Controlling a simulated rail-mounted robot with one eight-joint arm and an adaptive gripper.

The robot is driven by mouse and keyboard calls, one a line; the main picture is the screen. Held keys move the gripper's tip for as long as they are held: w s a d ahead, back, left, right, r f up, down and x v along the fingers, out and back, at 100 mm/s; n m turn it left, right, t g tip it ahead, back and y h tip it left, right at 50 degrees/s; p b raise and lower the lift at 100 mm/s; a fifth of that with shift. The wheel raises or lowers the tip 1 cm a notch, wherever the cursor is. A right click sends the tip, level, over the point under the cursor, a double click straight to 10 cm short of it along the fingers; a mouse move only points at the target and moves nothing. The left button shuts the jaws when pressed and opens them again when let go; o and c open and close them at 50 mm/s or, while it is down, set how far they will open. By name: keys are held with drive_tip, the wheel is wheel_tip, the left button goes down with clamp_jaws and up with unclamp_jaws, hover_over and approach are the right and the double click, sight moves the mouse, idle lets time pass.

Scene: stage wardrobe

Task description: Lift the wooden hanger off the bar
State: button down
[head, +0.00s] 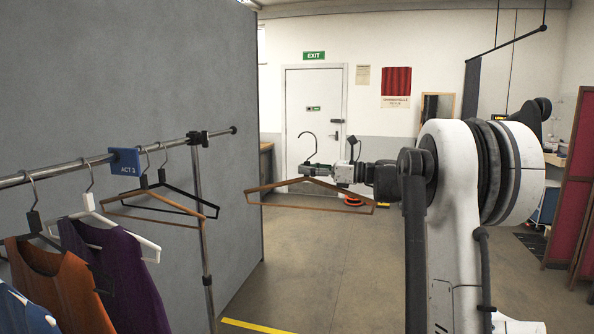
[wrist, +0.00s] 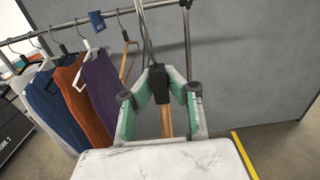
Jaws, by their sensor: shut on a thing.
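A wooden hanger (head: 345,192) with a dark hook hangs in mid-air, right of the end of the metal bar (head: 60,170) in the head view. My gripper (head: 310,171) is shut on its neck, below the hook. In the wrist view, the hanger's wood (wrist: 166,124) and black neck show between my gripper's green fingers (wrist: 160,90). The hook rises upward and appears apart from the bar. Another brown wooden hanger (head: 150,220) hangs on the bar, left of the held one.
A black hanger (head: 190,200), a white hanger (head: 150,249), a purple garment (head: 120,275), an orange garment (head: 55,290) and a blue garment (head: 20,312) hang on the bar. A blue sign (head: 125,161) sits on it. A grey partition (head: 170,70) stands behind. The floor below the held hanger is clear.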

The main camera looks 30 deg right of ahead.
drive_tip(key=shift+v, duration=4.7)
